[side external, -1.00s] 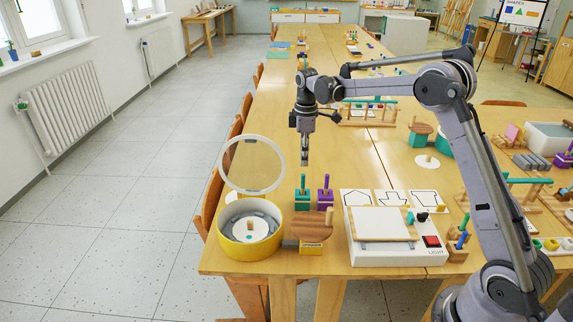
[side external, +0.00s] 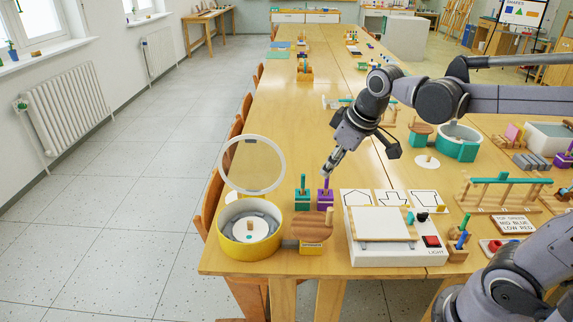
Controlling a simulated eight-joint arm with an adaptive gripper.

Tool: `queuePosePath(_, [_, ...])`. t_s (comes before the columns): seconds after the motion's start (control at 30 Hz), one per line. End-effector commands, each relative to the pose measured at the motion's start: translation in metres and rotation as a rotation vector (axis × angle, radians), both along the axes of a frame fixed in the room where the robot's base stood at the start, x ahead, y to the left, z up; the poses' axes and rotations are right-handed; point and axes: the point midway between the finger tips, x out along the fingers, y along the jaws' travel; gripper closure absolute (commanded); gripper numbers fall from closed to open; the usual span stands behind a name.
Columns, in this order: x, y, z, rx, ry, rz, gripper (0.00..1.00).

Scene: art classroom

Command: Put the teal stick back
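A thin teal stick (side external: 303,183) stands upright in a small teal block (side external: 302,200) near the table's front left. A purple stick (side external: 326,186) stands in a purple block (side external: 325,200) just right of it. My gripper (side external: 328,173) slants down to the left, its tips at or just above the purple stick's top. I cannot tell whether it touches the stick, or whether its fingers are open or shut.
A yellow round tub (side external: 237,247) with a raised clear lid (side external: 252,165) stands at front left. A brown round-topped piece (side external: 312,226) stands beside it. The white light box (side external: 395,257) fills the front middle. A sign card (side external: 500,224) reads top green, mid blue, low red.

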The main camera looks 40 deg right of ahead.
Motion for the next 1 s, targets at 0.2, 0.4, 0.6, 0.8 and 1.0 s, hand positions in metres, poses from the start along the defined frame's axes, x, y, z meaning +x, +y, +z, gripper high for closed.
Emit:
queuePosePath(0.2, [-0.052,0.017,-0.018,0.074,-0.109,-0.112,0.66])
queuePosePath(0.4, [-0.078,0.025,-0.035,0.131,-0.177,-0.181,0.66])
queuePosePath(0.6, [-0.085,0.027,-0.041,0.152,-0.197,-0.204,0.66])
queuePosePath(0.8, [-0.084,0.027,-0.041,0.151,-0.197,-0.204,0.66])
queuePosePath(1.0, [-0.084,0.027,-0.041,0.151,-0.197,-0.203,0.66])
